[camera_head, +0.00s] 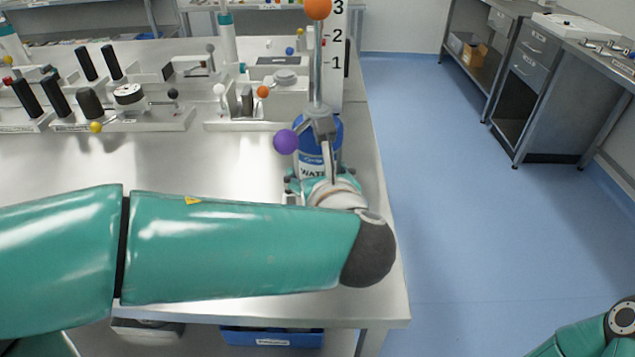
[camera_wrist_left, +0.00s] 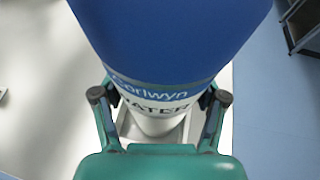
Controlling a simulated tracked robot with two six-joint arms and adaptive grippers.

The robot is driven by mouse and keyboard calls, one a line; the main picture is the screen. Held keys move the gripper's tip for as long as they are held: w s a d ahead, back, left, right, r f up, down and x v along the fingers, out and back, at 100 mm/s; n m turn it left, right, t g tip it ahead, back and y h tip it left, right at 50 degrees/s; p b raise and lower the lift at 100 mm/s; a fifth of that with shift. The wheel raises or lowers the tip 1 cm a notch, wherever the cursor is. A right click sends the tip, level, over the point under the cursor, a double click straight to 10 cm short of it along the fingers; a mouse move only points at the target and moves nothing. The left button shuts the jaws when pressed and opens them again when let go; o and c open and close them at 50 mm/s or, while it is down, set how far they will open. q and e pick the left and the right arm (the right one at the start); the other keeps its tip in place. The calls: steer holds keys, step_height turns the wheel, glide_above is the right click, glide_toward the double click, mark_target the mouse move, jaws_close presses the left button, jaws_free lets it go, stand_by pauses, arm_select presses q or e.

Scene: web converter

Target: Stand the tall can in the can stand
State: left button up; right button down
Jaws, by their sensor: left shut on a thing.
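The tall can, blue and white with "WATER" on its label, shows in the head view (camera_head: 309,160) near the right edge of the table. It fills the middle of the left wrist view (camera_wrist_left: 165,45). My left gripper (camera_head: 318,180) is shut around the can, with one finger on each side in the wrist view (camera_wrist_left: 159,98). A grey, square-edged metal piece (camera_wrist_left: 183,133), perhaps the can stand, shows below the can. I cannot tell whether the can's bottom touches it. My arm hides part of this area in the head view. My right gripper is out of view.
A purple ball (camera_head: 286,142) and a metal rod with an orange ball (camera_head: 318,8) are close to the can. A white numbered board (camera_head: 337,50) stands behind. Fixtures with black handles (camera_head: 25,97) fill the table's back left. Blue floor lies right.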

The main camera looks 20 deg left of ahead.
arm_select(q)
steer(key=shift+f, duration=0.6)
steer(key=o, duration=1.8)
steer(key=shift+f, duration=0.1)
steer(key=shift+c, duration=0.2)
steer(key=v, duration=1.2)
